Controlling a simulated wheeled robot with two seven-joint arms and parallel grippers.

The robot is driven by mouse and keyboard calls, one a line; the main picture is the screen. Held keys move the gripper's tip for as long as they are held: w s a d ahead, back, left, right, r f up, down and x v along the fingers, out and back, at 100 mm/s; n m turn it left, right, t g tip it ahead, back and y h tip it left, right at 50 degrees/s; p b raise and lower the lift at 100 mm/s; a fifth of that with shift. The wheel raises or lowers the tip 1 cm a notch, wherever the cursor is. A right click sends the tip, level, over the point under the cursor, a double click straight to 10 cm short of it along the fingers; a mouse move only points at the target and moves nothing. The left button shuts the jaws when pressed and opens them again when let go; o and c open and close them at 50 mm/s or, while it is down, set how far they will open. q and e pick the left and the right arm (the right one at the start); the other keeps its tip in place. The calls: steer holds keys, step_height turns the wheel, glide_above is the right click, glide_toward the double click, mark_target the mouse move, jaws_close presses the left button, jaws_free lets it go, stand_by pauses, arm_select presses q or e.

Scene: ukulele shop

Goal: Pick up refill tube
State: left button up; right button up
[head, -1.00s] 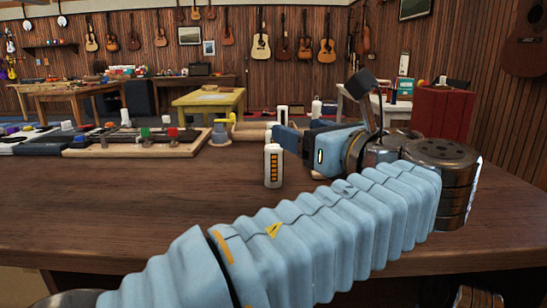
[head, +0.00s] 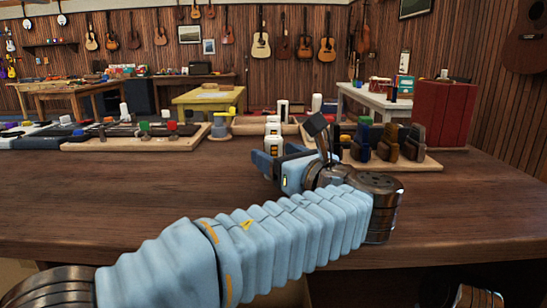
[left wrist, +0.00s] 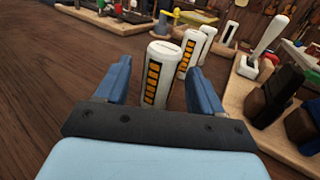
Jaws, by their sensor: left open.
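Several white refill tubes with orange and black stripes stand upright in a row. The nearest refill tube (left wrist: 152,85) is between the two blue fingers of my left gripper (left wrist: 161,66) in the left wrist view. The gripper is open, with a finger on each side of this tube and no clear grip on it. A second tube (left wrist: 187,55) and a third tube (left wrist: 207,43) stand behind it. In the head view my left gripper (head: 273,160) hides the lower part of the near tube (head: 273,144).
Wooden trays stand beyond: one with colored knobs (head: 135,145) at the left, one with dark and colored blocks (head: 425,163) at the right. A red box (head: 443,112) is at the far right. The dark table front (head: 110,205) is clear.

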arm_select(q)
steer(key=shift+w+a, duration=0.1)
steer(key=shift+w, duration=0.1)
steer(key=shift+r, duration=0.1)
steer(key=c, duration=1.1)
